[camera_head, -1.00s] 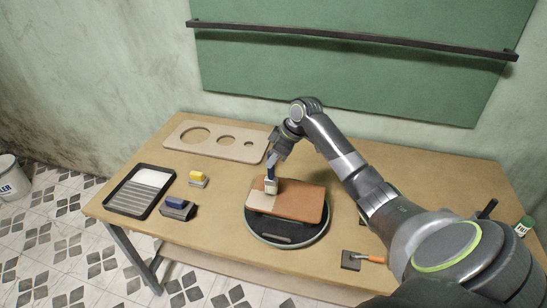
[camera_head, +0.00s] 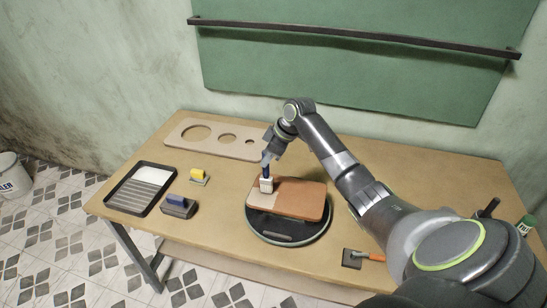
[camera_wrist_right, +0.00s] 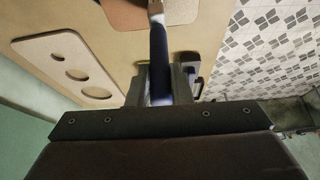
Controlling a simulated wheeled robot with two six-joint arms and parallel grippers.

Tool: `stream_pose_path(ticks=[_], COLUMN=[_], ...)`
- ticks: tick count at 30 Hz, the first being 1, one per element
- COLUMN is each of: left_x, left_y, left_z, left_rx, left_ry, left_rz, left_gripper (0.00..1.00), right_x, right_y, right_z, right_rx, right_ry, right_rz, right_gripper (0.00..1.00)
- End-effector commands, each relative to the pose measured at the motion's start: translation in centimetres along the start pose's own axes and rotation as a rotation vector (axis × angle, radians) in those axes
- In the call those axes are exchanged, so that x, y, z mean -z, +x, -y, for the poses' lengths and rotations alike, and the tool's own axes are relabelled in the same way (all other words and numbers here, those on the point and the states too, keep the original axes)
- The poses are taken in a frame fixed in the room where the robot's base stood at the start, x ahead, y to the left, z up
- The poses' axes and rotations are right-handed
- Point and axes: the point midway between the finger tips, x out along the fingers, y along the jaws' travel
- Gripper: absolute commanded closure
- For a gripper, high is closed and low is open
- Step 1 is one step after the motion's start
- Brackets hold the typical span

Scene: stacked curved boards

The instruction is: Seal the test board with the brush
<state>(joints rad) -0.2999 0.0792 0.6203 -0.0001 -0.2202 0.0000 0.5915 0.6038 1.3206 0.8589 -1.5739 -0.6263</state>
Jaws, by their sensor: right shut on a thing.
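The test board (camera_head: 302,200) lies on a round black turntable (camera_head: 285,237). Its left part is pale and the larger right part is terracotta. My right gripper (camera_head: 268,156) is shut on the brush (camera_head: 266,184) by its blue handle. The pale brush head is over the upper part of the board's pale section; I cannot tell whether it touches. In the right wrist view the blue handle (camera_wrist_right: 158,60) stands between the jaws, and the terracotta part (camera_wrist_right: 125,12) shows at the top. My left gripper is out of view.
A ribbed paint tray (camera_head: 141,188), a yellow-topped tool (camera_head: 199,177) and a blue-topped block (camera_head: 178,207) stand left. A board with several round holes (camera_head: 213,138) lies behind. An orange-handled tool (camera_head: 371,257) lies front right. The green wall panel (camera_head: 350,55) rises behind the table.

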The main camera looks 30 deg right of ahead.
Motion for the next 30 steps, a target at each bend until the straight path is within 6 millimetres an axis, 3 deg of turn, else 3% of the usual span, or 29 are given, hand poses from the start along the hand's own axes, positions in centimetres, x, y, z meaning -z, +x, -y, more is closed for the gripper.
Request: stream_pose_path(ticks=[4, 17, 30], left_x=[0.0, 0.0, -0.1], left_y=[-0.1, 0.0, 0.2], left_z=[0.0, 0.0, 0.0], left_rx=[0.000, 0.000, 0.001], left_ry=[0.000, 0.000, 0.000], left_rz=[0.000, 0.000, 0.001], left_gripper=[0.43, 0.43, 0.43], right_x=[1.1, 1.4, 4.0], right_y=[0.4, 0.5, 1.9], right_z=[0.0, 0.0, 0.1], right_rx=[0.000, -0.001, -0.001], right_ry=[-0.001, -0.001, -0.001], right_rz=[-0.001, -0.001, -0.002], right_gripper=[1.00, 1.00, 1.00])
